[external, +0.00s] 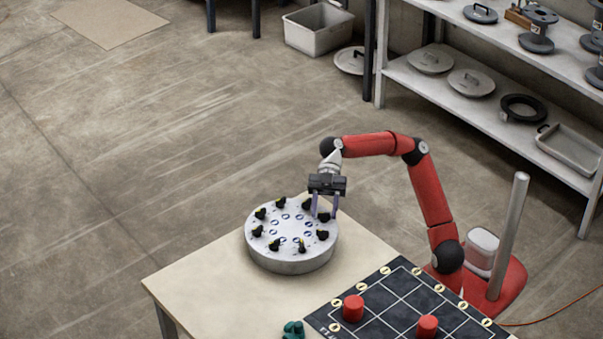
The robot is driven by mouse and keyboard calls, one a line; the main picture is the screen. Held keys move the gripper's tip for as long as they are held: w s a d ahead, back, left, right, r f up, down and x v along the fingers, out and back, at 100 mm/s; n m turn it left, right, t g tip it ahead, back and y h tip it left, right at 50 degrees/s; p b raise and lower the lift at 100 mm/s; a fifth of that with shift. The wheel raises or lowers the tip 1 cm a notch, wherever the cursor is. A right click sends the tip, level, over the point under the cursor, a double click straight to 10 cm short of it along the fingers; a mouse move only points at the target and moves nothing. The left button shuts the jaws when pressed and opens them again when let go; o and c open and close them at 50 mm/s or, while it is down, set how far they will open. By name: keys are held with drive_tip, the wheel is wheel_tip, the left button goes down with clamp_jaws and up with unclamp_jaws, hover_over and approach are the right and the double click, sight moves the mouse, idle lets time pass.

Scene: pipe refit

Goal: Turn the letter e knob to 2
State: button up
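A round grey-white dial unit (291,262) stands on the table, with several black knobs in a ring on its top. Some knobs show a yellow mark. Blue-and-white symbols sit inside the ring, too small to read, so I cannot tell which knob is letter e or where any knob points. My gripper (324,213) points down over the right side of the dial unit. Its two fingers are apart, one on each side of a black knob (323,217) at the right rear of the ring. I cannot tell whether they touch it.
The dial unit stands on a pale table (205,283). A black gridded board (385,310) with a red cylinder (353,308) and another red cylinder (427,326) lies at the front right. A green object (293,330) is at the front edge. The table's left part is clear.

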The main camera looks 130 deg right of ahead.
drive_tip(key=c, duration=0.6)
drive_tip(key=shift+c, duration=0.2)
drive_tip(key=shift+f+b, duration=0.1)
drive_tip(key=shift+b, duration=0.3)
drive_tip(key=m+h+b, duration=0.1)
drive_tip(key=m+t+h+b, duration=0.1)
drive_tip(key=shift+s+f+b, duration=0.1)
drive_tip(key=shift+f+b, duration=0.15)
drive_tip(key=shift+b, duration=0.15)
drive_tip(key=m+h+b, duration=0.1)
drive_tip(key=m+t+h+b, duration=0.1)
drive_tip(key=b, duration=0.1)
drive_tip(key=shift+s+a+h+b, duration=0.1)
drive_tip(key=shift+a+h+b, duration=0.1)
drive_tip(key=shift+h+b, duration=0.15)
drive_tip(key=m+h+b, duration=0.1)
drive_tip(key=m+h, duration=0.1)
drive_tip(key=m+h+b, duration=0.2)
drive_tip(key=m+t+h+b, duration=0.1)
drive_tip(key=m+h+b, duration=0.1)
drive_tip(key=h, duration=0.1)
drive_tip(key=shift+a+r, duration=0.1)
drive_tip(key=shift+a, duration=0.25)
drive_tip(key=shift+a+r+m+g+h+b, duration=0.15)
drive_tip(key=shift+m+g+h+b, duration=0.2)
drive_tip(key=shift+m+h+b, duration=0.45)
drive_tip(key=shift+a+r+m+g+h+b, duration=0.15)
drive_tip(key=shift+m+g+h+b, duration=0.25)
drive_tip(key=shift+m+h, duration=0.75)
drive_tip(key=shift+m, duration=0.25)
